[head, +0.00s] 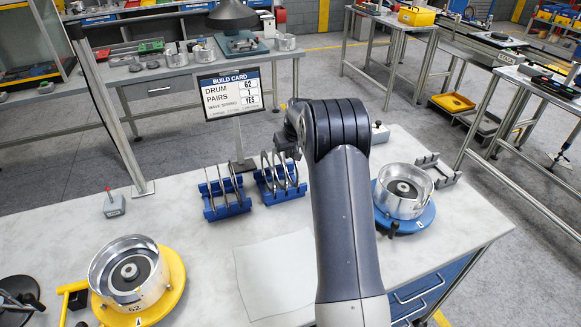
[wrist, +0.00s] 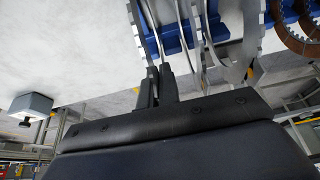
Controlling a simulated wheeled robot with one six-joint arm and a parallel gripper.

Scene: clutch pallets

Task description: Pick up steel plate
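Several thin upright steel plates (head: 280,172) stand in a blue slotted rack (head: 291,192) on the white bench. In the wrist view their edges fill the top centre, including a toothed steel plate (wrist: 251,35), with the blue rack (wrist: 178,38) behind. My gripper (wrist: 157,78) is down at these plates. Its two dark fingers are close together, with a thin steel edge running down to them; whether they press on it cannot be made out. In the head view my arm hides the fingertips.
A second blue rack (head: 228,209) with plates stands just left. A drum sits on a yellow base (head: 172,283) at left, another on a blue base (head: 421,219) at right. A build card (head: 231,94) stands behind the racks. A pale sheet (head: 275,275) lies in front.

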